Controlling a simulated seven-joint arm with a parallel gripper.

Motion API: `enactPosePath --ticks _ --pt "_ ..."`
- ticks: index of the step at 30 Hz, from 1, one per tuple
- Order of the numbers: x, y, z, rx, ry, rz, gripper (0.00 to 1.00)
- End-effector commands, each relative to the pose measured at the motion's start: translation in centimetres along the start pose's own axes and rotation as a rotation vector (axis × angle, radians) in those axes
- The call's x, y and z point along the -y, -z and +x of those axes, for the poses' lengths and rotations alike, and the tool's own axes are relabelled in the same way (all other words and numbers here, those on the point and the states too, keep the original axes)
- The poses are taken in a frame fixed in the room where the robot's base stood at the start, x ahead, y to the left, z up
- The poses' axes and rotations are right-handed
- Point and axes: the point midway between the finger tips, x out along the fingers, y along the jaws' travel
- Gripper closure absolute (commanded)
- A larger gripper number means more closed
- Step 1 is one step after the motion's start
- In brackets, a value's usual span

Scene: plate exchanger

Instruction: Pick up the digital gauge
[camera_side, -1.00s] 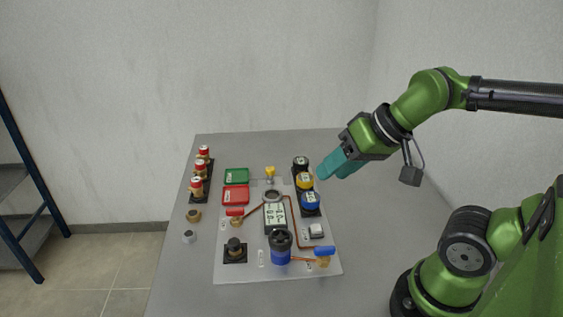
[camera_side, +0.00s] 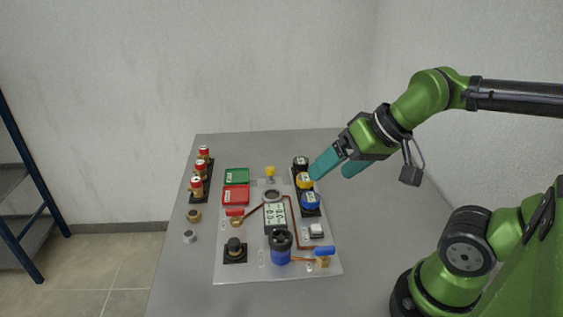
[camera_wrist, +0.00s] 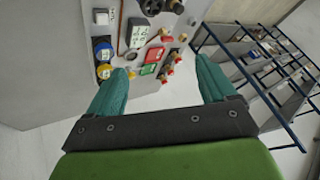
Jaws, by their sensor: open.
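Three round gauge-like units with pale marked faces stand in a row along the plate's right edge in the side view: a black one (camera_side: 300,164), a yellow one (camera_side: 305,181) and a blue one (camera_side: 310,200). I cannot tell for certain which is the digital gauge. The wrist view shows the blue one (camera_wrist: 103,50) and the yellow one (camera_wrist: 103,72) beside the left finger; the black one seems hidden there. My gripper (camera_side: 330,172) is open with teal fingers, above and right of the row. In the wrist view my gripper (camera_wrist: 162,68) has nothing between its fingers.
A light plate (camera_side: 232,270) carries a black-and-white panel (camera_side: 275,217), a black-and-blue part (camera_side: 280,248), a blue-handled valve (camera_side: 324,254) and copper pipe. A green tray (camera_side: 237,176), red tray (camera_side: 236,195) and several red-topped fittings (camera_side: 196,188) are left. The table's right side (camera_side: 370,230) is clear.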

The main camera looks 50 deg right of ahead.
Motion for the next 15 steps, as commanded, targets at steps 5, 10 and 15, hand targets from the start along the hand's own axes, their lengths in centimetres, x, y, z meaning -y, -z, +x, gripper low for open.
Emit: enactPosePath --ticks 5,10,15 --pt "0.0 0.0 0.0 0.001 0.000 0.000 0.16" --pt "-0.7 0.2 1.5 0.064 -0.022 0.032 0.16" --pt "-2.5 4.0 4.2 0.160 -0.085 0.286 0.16"
